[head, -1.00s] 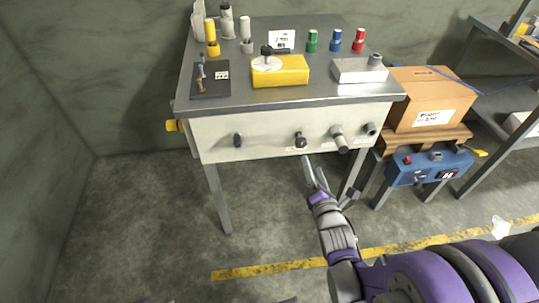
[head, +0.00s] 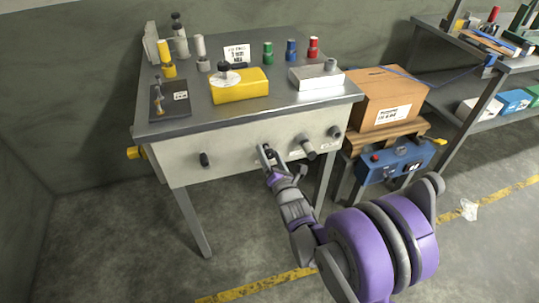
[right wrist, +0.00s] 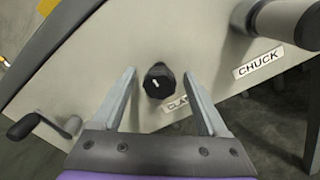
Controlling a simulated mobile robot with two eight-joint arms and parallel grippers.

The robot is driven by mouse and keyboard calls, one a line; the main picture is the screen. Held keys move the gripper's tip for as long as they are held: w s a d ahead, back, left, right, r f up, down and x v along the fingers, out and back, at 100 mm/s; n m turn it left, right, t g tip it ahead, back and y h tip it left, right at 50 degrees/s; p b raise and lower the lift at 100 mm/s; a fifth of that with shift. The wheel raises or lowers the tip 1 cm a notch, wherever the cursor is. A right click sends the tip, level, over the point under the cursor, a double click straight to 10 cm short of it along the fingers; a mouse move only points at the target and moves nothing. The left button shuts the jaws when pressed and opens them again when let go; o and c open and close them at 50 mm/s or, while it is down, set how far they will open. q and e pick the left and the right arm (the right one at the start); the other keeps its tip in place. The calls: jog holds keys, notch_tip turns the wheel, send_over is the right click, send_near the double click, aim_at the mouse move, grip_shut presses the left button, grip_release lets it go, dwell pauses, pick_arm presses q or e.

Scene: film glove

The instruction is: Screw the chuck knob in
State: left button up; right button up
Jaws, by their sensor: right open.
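The chuck knob is a long grey cylinder sticking out of the bench's front panel (head: 308,148). In the right wrist view its end (right wrist: 285,20) shows at the upper right, above a CHUCK label (right wrist: 259,62). My right gripper (head: 269,158) is open at the panel, left of the chuck knob. In the right wrist view its fingers (right wrist: 160,76) stand either side of a black round knob (right wrist: 158,84) with a white mark. That knob's label, partly hidden by a finger, starts "CLA". Contact with the knob cannot be told. My left gripper is not in view.
On the bench top stand a yellow block (head: 239,88), a white box (head: 316,78) and coloured cylinders. A cardboard box (head: 384,98) stands right of the bench.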

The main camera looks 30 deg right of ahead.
grip_shut()
dwell(0.4)
jog(key=shift+m, duration=0.3)
